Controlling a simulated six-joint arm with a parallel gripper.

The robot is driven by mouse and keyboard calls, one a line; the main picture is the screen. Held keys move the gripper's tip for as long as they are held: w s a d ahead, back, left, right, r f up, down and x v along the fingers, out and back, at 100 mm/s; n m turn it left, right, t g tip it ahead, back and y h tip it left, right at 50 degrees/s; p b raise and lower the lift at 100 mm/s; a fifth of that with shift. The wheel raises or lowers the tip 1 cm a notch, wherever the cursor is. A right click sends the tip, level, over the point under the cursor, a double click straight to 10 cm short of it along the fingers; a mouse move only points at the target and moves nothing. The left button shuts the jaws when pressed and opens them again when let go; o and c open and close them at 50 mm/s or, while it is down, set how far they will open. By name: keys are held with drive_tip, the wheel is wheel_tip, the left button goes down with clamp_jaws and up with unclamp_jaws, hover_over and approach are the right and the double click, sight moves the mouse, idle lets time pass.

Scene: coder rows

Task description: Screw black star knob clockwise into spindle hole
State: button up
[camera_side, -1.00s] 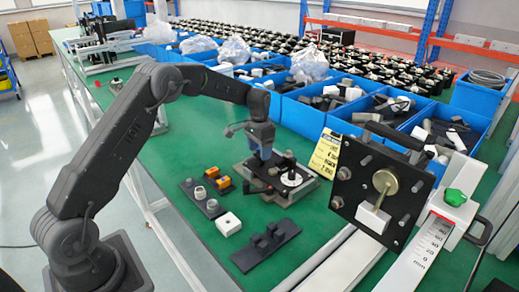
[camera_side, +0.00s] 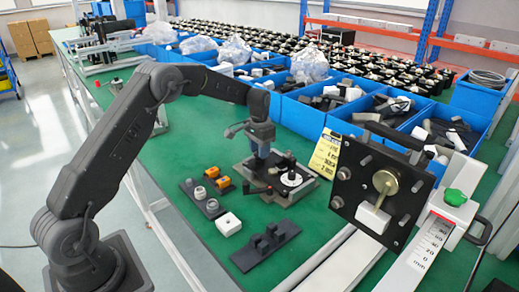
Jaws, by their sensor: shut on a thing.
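My gripper (camera_side: 261,156) points down at the left part of the dark fixture (camera_side: 305,187) on the green table. Its blue fingers are shut on a small dark thing at the fixture, which I take to be the black star knob. The knob's outline is too small and too covered by the fingers to make out. The spindle hole is hidden under the gripper. A white round disc (camera_side: 291,180) and a black handle stand on the fixture just right of the fingers.
Left of the fixture is a dark tray (camera_side: 187,186) with grey rings and orange blocks. A white block (camera_side: 228,224) and a black holder (camera_side: 250,258) lie in front. Blue bins (camera_side: 305,117) line the back. A black plate with a brass disc (camera_side: 345,205) stands at right.

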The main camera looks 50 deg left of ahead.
drive_tip(key=m, duration=0.9)
drive_tip(key=shift+m, duration=1.4)
clamp_jaws()
drive_tip(key=shift+m, duration=0.3)
drive_tip(key=m, duration=0.5)
drive_tip(key=o, duration=1.1)
unclamp_jaws()
drive_tip(key=shift+o, duration=0.2)
